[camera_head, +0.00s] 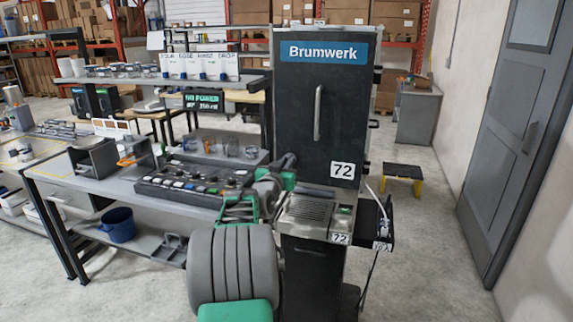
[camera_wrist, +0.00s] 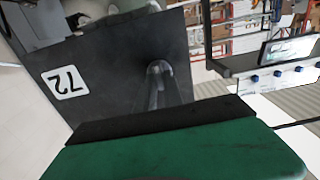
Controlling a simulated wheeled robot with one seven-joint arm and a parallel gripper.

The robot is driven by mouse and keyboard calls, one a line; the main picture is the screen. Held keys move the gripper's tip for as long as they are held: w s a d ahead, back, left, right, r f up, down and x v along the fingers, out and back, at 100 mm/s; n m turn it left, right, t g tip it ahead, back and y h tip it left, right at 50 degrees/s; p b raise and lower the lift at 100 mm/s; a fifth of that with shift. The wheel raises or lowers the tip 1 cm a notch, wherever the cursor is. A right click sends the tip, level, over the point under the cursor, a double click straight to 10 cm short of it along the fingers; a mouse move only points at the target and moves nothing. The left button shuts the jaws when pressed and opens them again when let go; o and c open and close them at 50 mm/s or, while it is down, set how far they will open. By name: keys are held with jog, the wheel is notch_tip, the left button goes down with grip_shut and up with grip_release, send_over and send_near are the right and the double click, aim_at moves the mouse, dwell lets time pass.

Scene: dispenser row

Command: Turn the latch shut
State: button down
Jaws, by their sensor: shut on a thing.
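A tall black Brumwerk cabinet (camera_head: 290,90) with a shut-looking door stands in the middle of the head view. Its door has a vertical metal handle (camera_head: 318,112) and a 72 label (camera_head: 342,170). The same door fills much of the wrist view (camera_wrist: 110,75), with its handle (camera_wrist: 160,85) close to my gripper. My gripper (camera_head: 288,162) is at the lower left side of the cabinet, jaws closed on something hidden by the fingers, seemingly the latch. In the wrist view my gripper (camera_wrist: 160,125) shows as green body and dark finger. The latch's angle cannot be seen.
Below the door is a drip tray (camera_head: 310,212) with a second 72 label. A workbench (camera_head: 95,185) with a dark control panel (camera_head: 195,185) stands left. A yellow-legged step stool (camera_head: 403,176) and a grey door (camera_head: 515,120) are at right. Floor between them is clear.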

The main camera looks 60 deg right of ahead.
jog(key=shift+b, duration=0.3)
jog(key=shift+w+f+n+b, duration=0.1)
jog(key=shift+n+b, duration=1.35)
jog(key=shift+n, duration=3.05)
jog(key=shift+w+f+n+b, duration=0.1)
jog(key=shift+n+b, duration=1.3)
jog(key=shift+n, duration=3.1)
jog(key=c, duration=1.5)
grip_release()
jog(key=shift+o, duration=0.2)
